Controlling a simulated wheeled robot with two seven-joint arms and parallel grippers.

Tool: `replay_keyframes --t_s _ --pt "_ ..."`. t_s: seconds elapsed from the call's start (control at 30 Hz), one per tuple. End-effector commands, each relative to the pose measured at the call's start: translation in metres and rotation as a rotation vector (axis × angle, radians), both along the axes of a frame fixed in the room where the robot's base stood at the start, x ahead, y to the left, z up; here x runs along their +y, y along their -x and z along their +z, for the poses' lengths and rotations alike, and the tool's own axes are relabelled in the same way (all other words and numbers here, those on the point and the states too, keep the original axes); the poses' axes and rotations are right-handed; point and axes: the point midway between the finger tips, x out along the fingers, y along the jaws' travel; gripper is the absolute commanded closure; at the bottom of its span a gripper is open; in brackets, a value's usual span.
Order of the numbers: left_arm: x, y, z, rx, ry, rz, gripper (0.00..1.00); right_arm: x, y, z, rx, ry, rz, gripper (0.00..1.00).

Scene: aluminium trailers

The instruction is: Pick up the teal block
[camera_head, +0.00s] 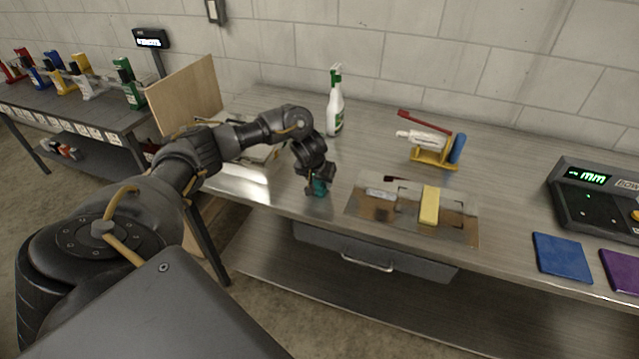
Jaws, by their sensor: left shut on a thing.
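The teal block (320,187) is between the fingers of my left gripper (318,188), near the front edge of the metal workbench (390,110). The gripper is shut on it and points down, covering part of the block. Whether the block touches the bench top or is just above it, I cannot tell. My right gripper is not in view.
A shiny plate (455,224) with a yellow block (429,205) lies right of my gripper. A spray bottle (335,108) stands behind. A yellow holder (435,159), a scale (600,205), and blue (562,256) and purple (622,270) pads are further right. A drawer (375,255) hangs below.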

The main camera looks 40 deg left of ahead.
Motion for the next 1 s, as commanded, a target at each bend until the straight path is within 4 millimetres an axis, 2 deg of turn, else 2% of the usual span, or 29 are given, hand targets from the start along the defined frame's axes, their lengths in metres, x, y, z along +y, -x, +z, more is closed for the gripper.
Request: replay_keyframes --t_s 0.17,0.27,0.37,0.43,0.57,0.8,1.0 --pt "0.0 -0.001 0.012 -0.003 0.0 -0.002 0.78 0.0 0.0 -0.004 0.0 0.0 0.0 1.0" --pt "0.0 -0.002 0.028 -0.006 0.001 -0.002 0.78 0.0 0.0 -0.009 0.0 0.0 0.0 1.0" --pt "0.0 0.015 0.052 -0.005 -0.003 -0.004 0.78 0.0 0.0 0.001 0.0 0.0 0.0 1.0" --pt "0.0 0.027 0.074 -0.006 -0.006 -0.004 0.78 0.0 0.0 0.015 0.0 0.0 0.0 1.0" --pt "-0.001 0.053 0.102 -0.004 -0.006 -0.004 0.78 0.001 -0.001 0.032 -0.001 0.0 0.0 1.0" --pt "-0.006 0.105 0.118 -0.001 -0.003 -0.003 0.78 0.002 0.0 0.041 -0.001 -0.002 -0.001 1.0" --pt "-0.008 0.131 0.127 -0.001 -0.001 -0.001 0.78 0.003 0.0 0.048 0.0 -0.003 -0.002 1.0"
